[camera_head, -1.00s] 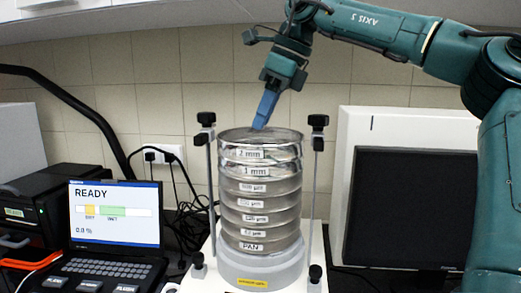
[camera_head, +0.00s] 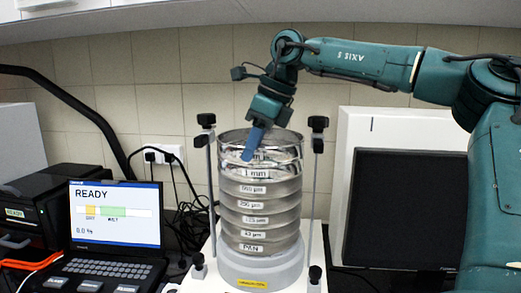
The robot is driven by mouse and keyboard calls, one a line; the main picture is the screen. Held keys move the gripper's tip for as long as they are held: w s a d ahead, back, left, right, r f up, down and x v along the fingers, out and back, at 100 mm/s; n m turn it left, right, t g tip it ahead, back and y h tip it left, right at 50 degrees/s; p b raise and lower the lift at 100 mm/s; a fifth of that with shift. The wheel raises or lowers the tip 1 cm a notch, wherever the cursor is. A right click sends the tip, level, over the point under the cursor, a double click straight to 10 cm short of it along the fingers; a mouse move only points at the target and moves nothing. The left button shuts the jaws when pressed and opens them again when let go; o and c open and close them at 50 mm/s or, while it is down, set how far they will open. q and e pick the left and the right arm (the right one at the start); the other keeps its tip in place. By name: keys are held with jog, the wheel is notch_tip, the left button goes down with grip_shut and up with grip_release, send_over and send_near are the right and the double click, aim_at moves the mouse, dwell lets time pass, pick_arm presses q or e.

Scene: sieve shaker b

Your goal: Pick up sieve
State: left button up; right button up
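A stack of round metal sieves (camera_head: 262,205) stands upright on a grey shaker base (camera_head: 262,268), with a pan at the bottom. The top sieve (camera_head: 286,151) is open at its upper rim. Labels such as 1 mm show on the lower rings. My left gripper is not in view.
Clamp rods with black knobs (camera_head: 206,120) (camera_head: 318,122) stand left and right of the stack. A laptop (camera_head: 115,215) reading READY is at the left. A dark monitor (camera_head: 405,208) is at the right. A tiled wall is behind.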

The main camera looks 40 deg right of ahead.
grip_shut()
jog(key=shift+r, duration=0.15)
notch_tip(320, 180, up, 18)
dwell(0.9)
